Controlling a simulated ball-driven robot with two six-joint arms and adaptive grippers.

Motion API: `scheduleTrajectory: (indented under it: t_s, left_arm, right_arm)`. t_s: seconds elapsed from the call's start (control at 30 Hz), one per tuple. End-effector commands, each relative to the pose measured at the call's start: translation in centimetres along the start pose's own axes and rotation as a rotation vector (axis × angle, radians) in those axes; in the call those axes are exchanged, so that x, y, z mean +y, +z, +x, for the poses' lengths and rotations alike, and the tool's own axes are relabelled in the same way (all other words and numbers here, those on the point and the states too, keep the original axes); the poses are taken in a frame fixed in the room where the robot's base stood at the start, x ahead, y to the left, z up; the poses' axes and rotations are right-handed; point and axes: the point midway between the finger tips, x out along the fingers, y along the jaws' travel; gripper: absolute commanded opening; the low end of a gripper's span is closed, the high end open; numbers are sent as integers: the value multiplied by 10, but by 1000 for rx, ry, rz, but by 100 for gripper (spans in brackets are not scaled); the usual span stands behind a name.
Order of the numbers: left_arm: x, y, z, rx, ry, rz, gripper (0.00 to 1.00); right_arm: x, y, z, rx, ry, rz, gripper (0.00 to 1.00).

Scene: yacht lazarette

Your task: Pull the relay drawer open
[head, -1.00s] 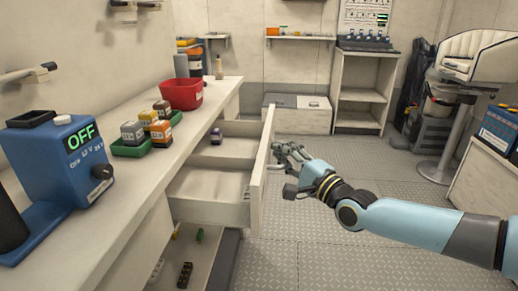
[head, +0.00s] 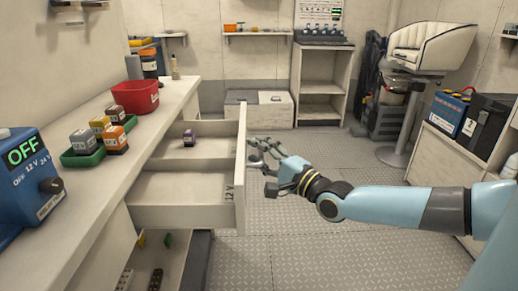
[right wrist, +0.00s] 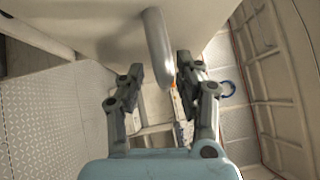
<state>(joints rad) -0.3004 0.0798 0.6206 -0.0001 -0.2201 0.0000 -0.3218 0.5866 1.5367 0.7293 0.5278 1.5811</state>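The relay drawer (head: 185,217) juts far out from under the bench, with its pale front panel (head: 240,165) facing right. Inside, a cross divider splits it, and a small purple relay (head: 189,138) sits in the far part. My right gripper (head: 258,158) is just right of the front panel, at its outer side. In the right wrist view, the grey bar handle (right wrist: 157,45) reaches down between the fingers of my right gripper (right wrist: 160,75). The fingers stand apart, with a gap beside the bar. The handle is hard to make out in the head view. My left gripper is out of view.
The bench (head: 115,155) holds a blue power unit (head: 25,175) reading OFF, a green tray (head: 82,158) with relays and a red bin (head: 135,96). A lower compartment (head: 175,265) holds small parts. The floor (head: 320,245) right of the drawer is clear.

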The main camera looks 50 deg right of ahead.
Motion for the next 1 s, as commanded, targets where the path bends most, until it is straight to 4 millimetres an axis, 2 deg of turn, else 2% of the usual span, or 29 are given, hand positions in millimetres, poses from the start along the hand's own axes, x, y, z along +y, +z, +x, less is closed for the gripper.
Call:
scheduleTrajectory:
  t_s: [0.2, 0.33, 0.7, 0.83, 1.0]
  left_arm:
    - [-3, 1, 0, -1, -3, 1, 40]
    - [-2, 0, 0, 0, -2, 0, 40]
    - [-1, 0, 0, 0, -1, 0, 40]
    - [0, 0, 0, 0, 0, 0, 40]
    - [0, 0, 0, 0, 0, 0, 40]
  right_arm:
    - [-2, 0, 0, -2, -5, -1, 34]
    - [-2, 0, -10, -3, -5, -2, 34]
    - [0, 0, -89, -1, 0, -2, 34]
    - [0, 0, -108, -1, -1, -1, 34]
    - [-1, 0, -119, -1, -3, -1, 34]
